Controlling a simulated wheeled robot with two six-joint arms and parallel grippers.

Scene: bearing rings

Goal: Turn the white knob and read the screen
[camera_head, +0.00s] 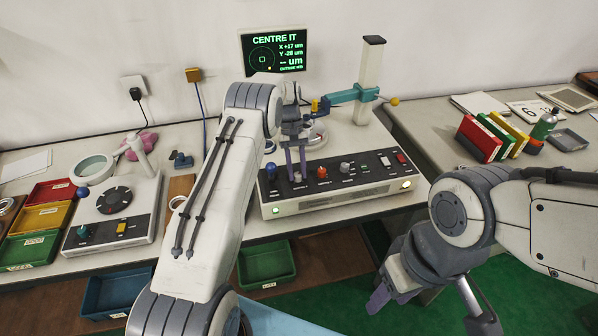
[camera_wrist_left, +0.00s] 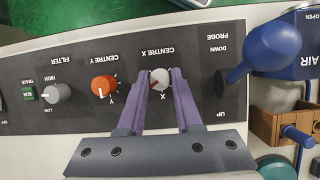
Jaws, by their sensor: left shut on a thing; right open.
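The white knob (camera_wrist_left: 160,79), marked CENTRE X, sits on the dark control panel (camera_wrist_left: 130,112) with its pointer toward the X mark. In the left wrist view the purple fingers of my left gripper (camera_wrist_left: 161,75) are on both sides of it, shut on it. In the head view my left gripper (camera_head: 297,176) reaches down to the panel and mostly hides the knob. The screen (camera_head: 273,52) on the wall reads CENTRE IT, X +17 um, Y -28 um, and dashes before a third um. My right gripper (camera_head: 428,312) is open and empty, low at the right.
An orange knob (camera_wrist_left: 104,87), a grey FILTER knob (camera_wrist_left: 57,94) and a blue-ended PROBE lever (camera_wrist_left: 270,50) flank the white knob. A post with a teal arm (camera_head: 353,94) stands behind the panel. Coloured trays (camera_head: 42,218) lie left; upright coloured books (camera_head: 478,140) stand right.

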